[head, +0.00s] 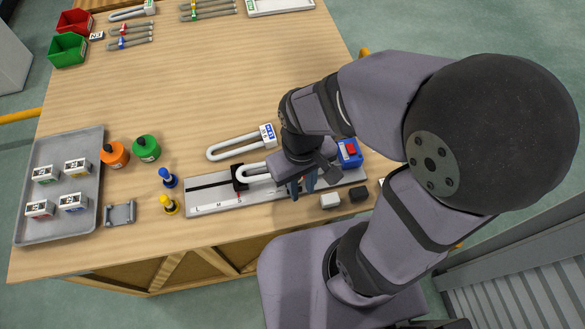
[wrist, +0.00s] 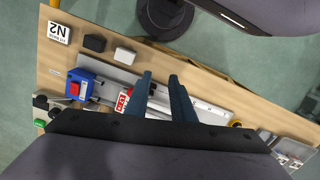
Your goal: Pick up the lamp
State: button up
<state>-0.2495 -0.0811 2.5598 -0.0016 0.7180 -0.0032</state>
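A white U-shaped lamp (head: 253,178) lies along the grey sealing fixture (head: 208,199), its bend at a black holder. My gripper (head: 304,187) is over the fixture and hides the lamp's right end in the head view. In the wrist view my gripper (wrist: 160,76) shows two blue fingers with a gap between them, so it is open. A white block with a red label (wrist: 123,99) sits just left of the left finger. Whether the fingers touch the lamp cannot be told. A second U-shaped lamp with a blue-marked label (head: 235,145) lies behind the fixture.
A blue box with a red top (head: 350,152) stands at the fixture's right end. White (head: 330,201) and black (head: 359,194) blocks lie in front. Blue (head: 168,178) and yellow (head: 168,205) bottles are left. A grey tray (head: 60,148) holds several boxes.

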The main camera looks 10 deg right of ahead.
aim_at(268, 178)
jog(key=a+f+n+h+b, duration=0.1)
jog(key=a+f+n+b, duration=0.1)
jog(key=a+f+n, duration=0.1)
jog(key=s+a+f+n+b, duration=0.1)
jog(key=a+f+n+b, duration=0.1)
jog(key=a+f+n, duration=0.1)
jog(key=a+f+n+h+b, duration=0.1)
jog(key=a+f+n+b, duration=0.1)
jog(key=f, duration=0.3)
jog(key=shift+s+a+f+n+t+h+b, duration=0.2)
jog(key=shift+a+f+n+t+h+b, duration=0.15)
jog(key=shift+a+b, duration=0.2)
jog(key=w+n, duration=0.1)
jog(key=w+a+n+t, duration=0.1)
jog(key=w, duration=0.1)
jog(key=shift+r+h, duration=0.1)
jog(key=shift+h, duration=0.25)
jog(key=shift+w+d+r+n+t+h, duration=0.6)
jog(key=shift+w+r+n+t, duration=1.05)
jog(key=shift+w, duration=2.15)
jog(key=shift+p+x, duration=0.6)
jog(key=shift+x, duration=2.75)
jog(key=shift+a+f, duration=0.1)
jog(key=shift+a, duration=0.1)
grip_shut()
